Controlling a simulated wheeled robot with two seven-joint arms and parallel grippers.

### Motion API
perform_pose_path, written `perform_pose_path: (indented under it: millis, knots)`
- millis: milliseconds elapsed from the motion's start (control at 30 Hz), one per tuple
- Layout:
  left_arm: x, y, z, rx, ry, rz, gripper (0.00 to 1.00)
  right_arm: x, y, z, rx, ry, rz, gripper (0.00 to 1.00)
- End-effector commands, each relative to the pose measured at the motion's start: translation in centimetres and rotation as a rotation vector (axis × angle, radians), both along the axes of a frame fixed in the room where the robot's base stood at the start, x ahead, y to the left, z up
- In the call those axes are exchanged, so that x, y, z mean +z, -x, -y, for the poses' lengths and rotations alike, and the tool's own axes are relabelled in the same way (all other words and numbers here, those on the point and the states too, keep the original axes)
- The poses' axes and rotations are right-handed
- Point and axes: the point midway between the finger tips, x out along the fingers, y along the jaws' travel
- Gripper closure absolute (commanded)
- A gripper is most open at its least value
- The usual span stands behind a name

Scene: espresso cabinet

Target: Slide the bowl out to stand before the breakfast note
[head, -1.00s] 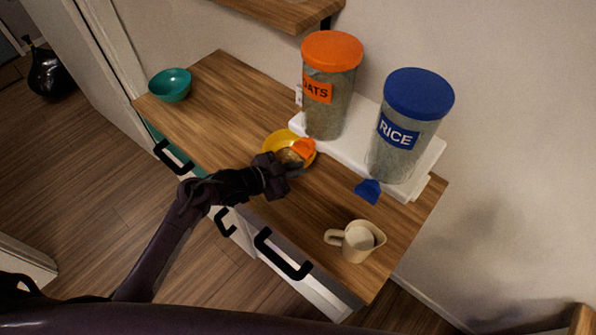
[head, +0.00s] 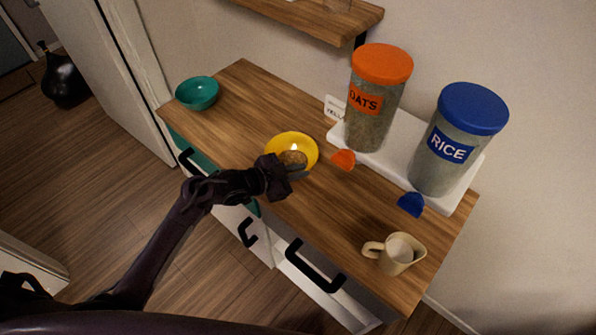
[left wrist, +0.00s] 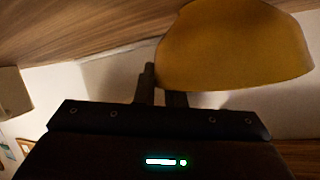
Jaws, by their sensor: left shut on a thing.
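The yellow bowl (head: 312,153) stands on the wooden cabinet top (head: 240,115), with a brownish heap in it. My left gripper (head: 292,172) is shut on the bowl's near rim. In the left wrist view the fingers (left wrist: 160,92) meet the edge of the yellow bowl (left wrist: 235,50). A small white note (head: 335,107) with partly hidden lettering, "YELL", stands behind the bowl, to its upper right, beside the oats jar. The bowl is apart from the orange spout (head: 343,159). My right gripper is not in view.
The oats jar (head: 373,105) and rice jar (head: 450,150) stand on a white base (head: 410,150) at right. A blue spout (head: 411,204) juts forward. A cream jug (head: 398,254) stands near the right end, a teal bowl (head: 197,93) at the far left. The top between the bowls is clear.

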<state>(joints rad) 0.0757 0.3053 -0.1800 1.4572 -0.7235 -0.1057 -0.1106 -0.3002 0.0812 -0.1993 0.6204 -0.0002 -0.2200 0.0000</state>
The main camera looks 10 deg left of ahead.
Motion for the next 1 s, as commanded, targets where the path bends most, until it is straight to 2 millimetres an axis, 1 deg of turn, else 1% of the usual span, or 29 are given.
perform_pose_path:
  millis: [33,200,233,400,633,733,867,1000]
  knots:
    - [-0.4,0.1,-0.2,0.004,-0.004,-0.008,1.0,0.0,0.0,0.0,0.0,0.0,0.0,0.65]
    - [-0.4,0.1,-0.2,0.004,-0.004,-0.008,1.0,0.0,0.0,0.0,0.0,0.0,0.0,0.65]
    - [-0.4,0.1,-0.2,0.003,-0.004,-0.008,0.87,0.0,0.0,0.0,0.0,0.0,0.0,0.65]
    - [-0.3,0.1,-0.2,0.003,-0.004,-0.006,0.66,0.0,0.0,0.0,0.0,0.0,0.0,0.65]
    - [-0.1,0.0,-0.1,0.001,-0.002,-0.002,0.66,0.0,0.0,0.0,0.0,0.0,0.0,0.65]
    - [0.0,0.3,-0.4,0.002,-0.002,-0.001,0.66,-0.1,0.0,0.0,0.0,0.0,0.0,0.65]
    - [0.4,1.3,-1.6,0.003,-0.005,-0.001,0.66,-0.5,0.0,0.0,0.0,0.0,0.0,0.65]
    - [1.2,2.9,-3.3,0.002,-0.006,-0.003,0.66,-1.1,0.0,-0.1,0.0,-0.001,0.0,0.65]
